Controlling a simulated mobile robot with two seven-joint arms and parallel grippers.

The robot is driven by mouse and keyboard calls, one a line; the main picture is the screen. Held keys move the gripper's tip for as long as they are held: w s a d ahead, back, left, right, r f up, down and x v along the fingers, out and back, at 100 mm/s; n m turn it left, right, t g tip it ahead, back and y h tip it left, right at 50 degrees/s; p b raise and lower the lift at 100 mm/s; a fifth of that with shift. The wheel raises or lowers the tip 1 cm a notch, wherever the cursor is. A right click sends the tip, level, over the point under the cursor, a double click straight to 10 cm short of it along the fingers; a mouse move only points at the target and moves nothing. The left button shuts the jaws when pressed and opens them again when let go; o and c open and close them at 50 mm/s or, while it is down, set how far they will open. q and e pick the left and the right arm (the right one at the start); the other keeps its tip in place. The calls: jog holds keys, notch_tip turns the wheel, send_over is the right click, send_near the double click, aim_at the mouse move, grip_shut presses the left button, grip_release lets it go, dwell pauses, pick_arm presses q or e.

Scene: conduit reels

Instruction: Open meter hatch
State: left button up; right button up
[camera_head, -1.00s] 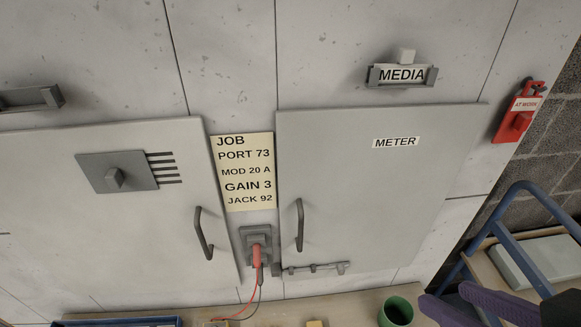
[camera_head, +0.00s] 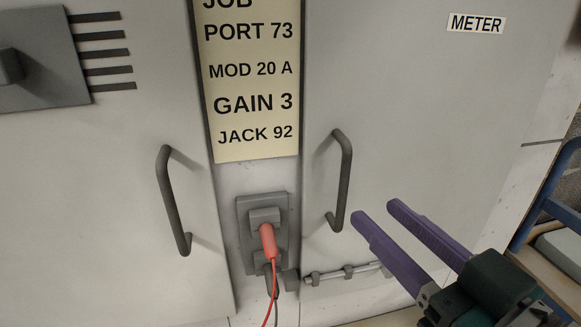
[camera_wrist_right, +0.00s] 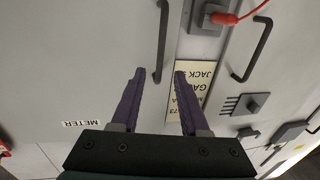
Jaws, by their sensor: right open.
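The meter hatch (camera_head: 430,120) is a pale grey door with a METER label (camera_head: 477,23); it looks shut. Its dark bar handle (camera_head: 345,180) stands upright near the door's left edge. My right gripper (camera_head: 377,210) has purple fingers, open and empty, to the right of the handle's lower end in the head view. In the right wrist view, turned upside down, the handle (camera_wrist_right: 163,40) lines up between the fingertips (camera_wrist_right: 160,72); no contact is visible. A small bolt (camera_head: 345,272) lies along the hatch's lower edge. My left gripper is not in view.
A second door with a handle (camera_head: 172,200) and vent plate is on the left. Between the doors are a job card (camera_head: 250,80) and a socket with a red plug (camera_head: 267,240) and hanging cable. A blue frame (camera_head: 550,200) stands at the right.

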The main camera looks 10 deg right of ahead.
aim_at(347, 185)
jog(key=x, duration=0.8)
jog(key=shift+w+a+b, duration=0.1)
jog(key=shift+w+b, duration=0.15)
jog(key=shift+b, duration=0.05)
grip_shut()
dwell(1.0)
